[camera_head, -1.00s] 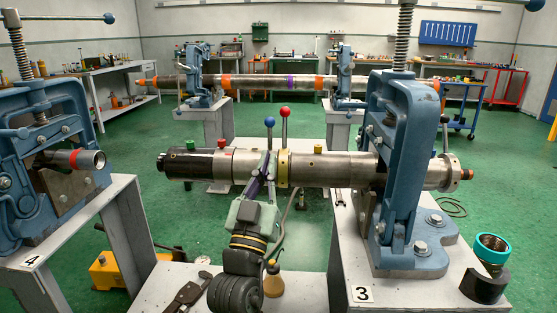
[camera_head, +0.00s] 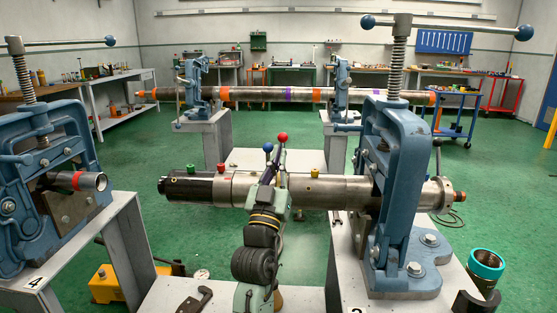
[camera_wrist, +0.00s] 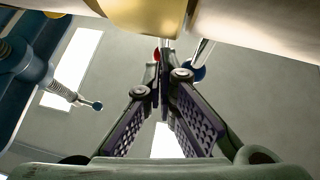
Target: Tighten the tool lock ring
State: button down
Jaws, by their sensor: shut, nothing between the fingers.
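The lock ring, a gold band (camera_wrist: 135,12), is at the top of the wrist view; in the head view my arm largely covers it on the horizontal tool. Two levers with a red knob (camera_head: 282,138) and a blue knob (camera_head: 268,148) stand up at the ring. In the wrist view the red knob (camera_wrist: 156,54) and blue knob (camera_wrist: 198,71) show beyond my fingertips. Contact with a lever cannot be told.
The blue vise (camera_head: 400,190) stands right of my gripper, with a long handle above it. Another vise (camera_head: 45,175) holds a short pipe at left. A teal-rimmed cup (camera_head: 486,263) stands at far right.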

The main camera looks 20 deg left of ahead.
jog(key=shift+r, duration=0.1)
jog(key=p, duration=0.2)
jog(key=shift+w+a+r+g+p, duration=0.1)
jog(key=shift+w+r+g+p, duration=0.2)
jog(key=shift+w+r, duration=0.05)
jog(key=shift+w+p, duration=0.1)
jog(key=shift+p, duration=0.25)
jog(key=shift+w+a+f+g, duration=0.1)
jog(key=shift+f+g, duration=0.15)
jog(key=shift+g, duration=0.05)
jog(key=shift+f, duration=0.1)
